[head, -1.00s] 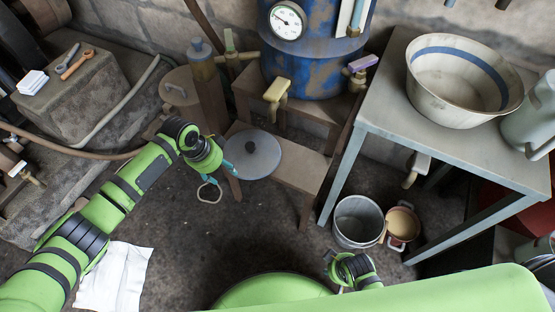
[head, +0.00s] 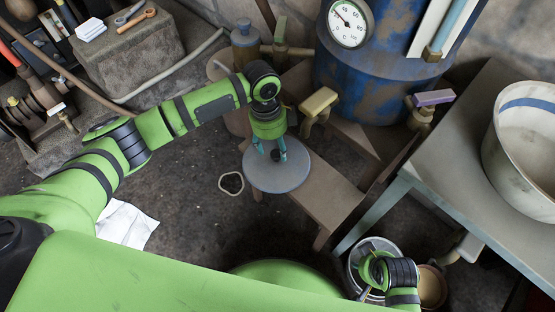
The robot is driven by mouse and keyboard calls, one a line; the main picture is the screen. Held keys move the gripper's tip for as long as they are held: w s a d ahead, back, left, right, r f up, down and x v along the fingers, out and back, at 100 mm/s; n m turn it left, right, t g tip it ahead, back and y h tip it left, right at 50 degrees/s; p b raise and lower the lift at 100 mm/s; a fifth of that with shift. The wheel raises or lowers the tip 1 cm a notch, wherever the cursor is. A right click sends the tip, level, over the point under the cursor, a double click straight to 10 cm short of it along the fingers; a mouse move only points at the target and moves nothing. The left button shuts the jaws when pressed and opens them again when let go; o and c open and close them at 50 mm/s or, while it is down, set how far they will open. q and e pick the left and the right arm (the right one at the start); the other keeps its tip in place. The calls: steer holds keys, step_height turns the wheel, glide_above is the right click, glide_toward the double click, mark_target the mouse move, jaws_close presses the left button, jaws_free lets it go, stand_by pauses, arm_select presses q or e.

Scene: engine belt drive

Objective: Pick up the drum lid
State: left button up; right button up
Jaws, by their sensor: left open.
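The drum lid appears to be the round grey disc (head: 286,178) lying flat on the end of a low wooden bench. My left gripper (head: 270,155) is directly over the lid, pointing down, with its teal fingers apart near the lid's middle. The fingers and wrist hide the knob, and I cannot tell whether they touch it. My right gripper (head: 368,288) is low at the bottom right, over a metal bucket. Its fingers are too unclear to read.
The wooden bench (head: 322,195) runs right of the lid. A blue drum with a gauge (head: 365,75) stands behind, with brass valves (head: 318,102) in front. A grey table (head: 450,165) holds a large basin (head: 525,150). A pale loop (head: 231,183) lies on the open floor.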

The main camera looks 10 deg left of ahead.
mark_target(276, 153)
arm_select(q)
steer(key=f, duration=0.2)
steer(key=shift+s+d+f+b, duration=0.15)
steer(key=shift+d+f+b, duration=0.05)
steer(key=shift+f+b, duration=0.2)
steer(key=shift+f, duration=0.5)
jaws_close()
arm_select(e)
steer(key=r, duration=0.3)
steer(key=shift+w, duration=0.25)
arm_select(q)
steer(key=shift+r, duration=0.1)
